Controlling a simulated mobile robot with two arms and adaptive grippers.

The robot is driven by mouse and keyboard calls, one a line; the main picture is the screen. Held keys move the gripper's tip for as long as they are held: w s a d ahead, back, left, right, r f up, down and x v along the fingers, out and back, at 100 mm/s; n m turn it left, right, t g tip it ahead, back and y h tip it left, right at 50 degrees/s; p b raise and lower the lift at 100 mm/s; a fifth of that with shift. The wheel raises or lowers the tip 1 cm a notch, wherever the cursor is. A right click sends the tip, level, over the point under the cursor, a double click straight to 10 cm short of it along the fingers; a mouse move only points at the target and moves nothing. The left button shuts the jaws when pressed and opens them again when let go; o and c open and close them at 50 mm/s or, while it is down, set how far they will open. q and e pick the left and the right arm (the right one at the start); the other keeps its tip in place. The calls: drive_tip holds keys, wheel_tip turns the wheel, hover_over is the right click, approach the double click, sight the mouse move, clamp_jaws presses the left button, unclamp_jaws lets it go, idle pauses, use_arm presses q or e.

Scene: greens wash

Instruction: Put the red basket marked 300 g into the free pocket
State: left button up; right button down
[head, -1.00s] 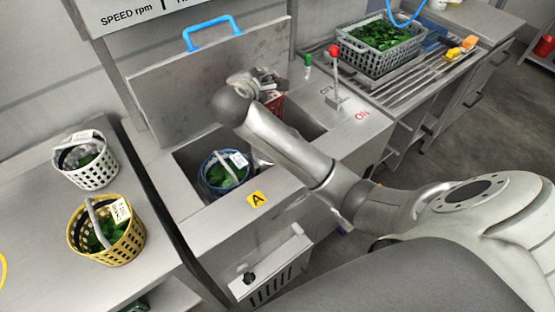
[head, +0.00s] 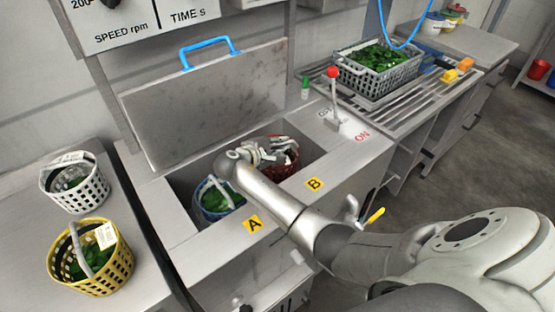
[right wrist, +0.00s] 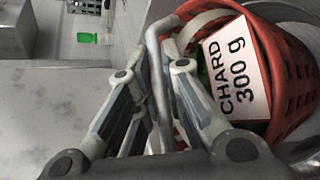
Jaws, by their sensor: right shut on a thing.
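The red basket (head: 290,160) is inside the trough beside label B (head: 314,184), partly hidden by my right gripper. In the right wrist view the red basket (right wrist: 296,62) carries a card reading CHARD 300 g (right wrist: 238,72). My right gripper (head: 268,150) is shut on its pale handle; the fingers (right wrist: 155,68) close around it in the wrist view. The blue basket (head: 214,203) with greens stands in the pocket at label A (head: 252,224). I cannot tell whether the red basket touches the pocket floor. My left gripper is not in view.
The raised lid (head: 205,105) with a blue handle stands behind the trough. A white basket (head: 75,183) and a yellow basket (head: 92,260) stand on the left counter. A red-knobbed lever (head: 333,98) and a grey crate of greens (head: 378,72) are to the right.

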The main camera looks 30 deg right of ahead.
drive_tip(key=shift+f, duration=2.2)
drive_tip(key=c, duration=2)
unclamp_jaws()
drive_tip(key=shift+f+b, duration=0.2)
drive_tip(key=shift+b, duration=0.1)
drive_tip(key=o, duration=0.5)
drive_tip(key=shift+c, duration=0.2)
